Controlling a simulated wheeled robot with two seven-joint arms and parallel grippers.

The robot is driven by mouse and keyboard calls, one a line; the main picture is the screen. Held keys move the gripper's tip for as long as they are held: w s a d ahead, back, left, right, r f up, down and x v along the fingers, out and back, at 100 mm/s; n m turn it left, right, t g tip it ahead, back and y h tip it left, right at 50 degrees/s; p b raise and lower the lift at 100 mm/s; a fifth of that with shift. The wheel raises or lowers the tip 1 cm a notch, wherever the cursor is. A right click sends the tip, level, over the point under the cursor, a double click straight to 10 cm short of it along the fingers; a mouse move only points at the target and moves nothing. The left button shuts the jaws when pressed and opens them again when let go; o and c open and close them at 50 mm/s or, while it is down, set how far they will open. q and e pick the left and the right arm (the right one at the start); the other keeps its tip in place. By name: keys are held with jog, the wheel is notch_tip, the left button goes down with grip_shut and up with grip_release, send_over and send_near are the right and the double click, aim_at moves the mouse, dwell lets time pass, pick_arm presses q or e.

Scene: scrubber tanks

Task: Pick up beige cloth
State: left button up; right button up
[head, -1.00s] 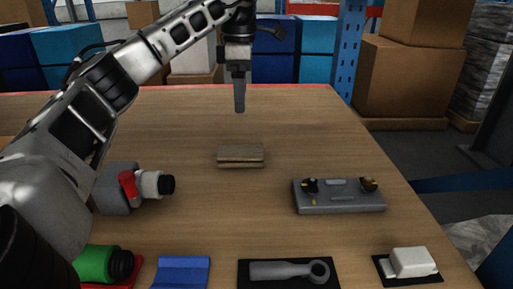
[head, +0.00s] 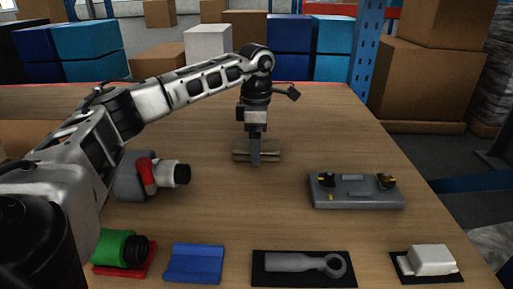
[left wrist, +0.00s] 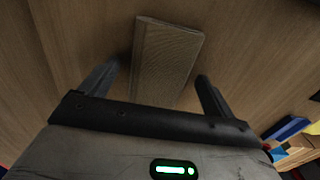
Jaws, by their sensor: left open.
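The beige cloth (head: 270,154) is a folded, layered pad lying on the wooden table near the middle. It also shows in the left wrist view (left wrist: 165,58), running between and beyond my fingers. My left gripper (head: 256,163) points down at the cloth and hides part of its middle in the head view. In the left wrist view the two fingers (left wrist: 155,82) are apart, one on each side of the cloth's near end, with gaps visible. I cannot tell how high the fingertips are above the table. My right gripper is not in view.
A grey block with a red-handled valve (head: 147,176) stands to the left. A grey fixture plate (head: 355,202) lies to the right. Along the front are a green-capped part (head: 115,247), a blue block (head: 194,262), a grey wrench (head: 295,262) and a white block (head: 428,259).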

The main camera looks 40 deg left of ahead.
pick_arm(q)
jog(key=shift+f, duration=0.1)
jog(key=shift+c, duration=0.3)
jog(key=c, duration=1)
jog(key=shift+r, duration=0.55)
notch_tip(320, 180, up, 2)
jog(key=shift+d+r+b, duration=0.15)
jog(key=shift+r+b, duration=0.05)
jog(key=shift+b, duration=0.1)
jog(key=s+d+r, duration=0.7)
jog(key=d+r, duration=0.2)
jog(key=d, duration=0.3)
jog(key=shift+r+p, duration=0.25)
jog(key=shift+p, duration=0.2)
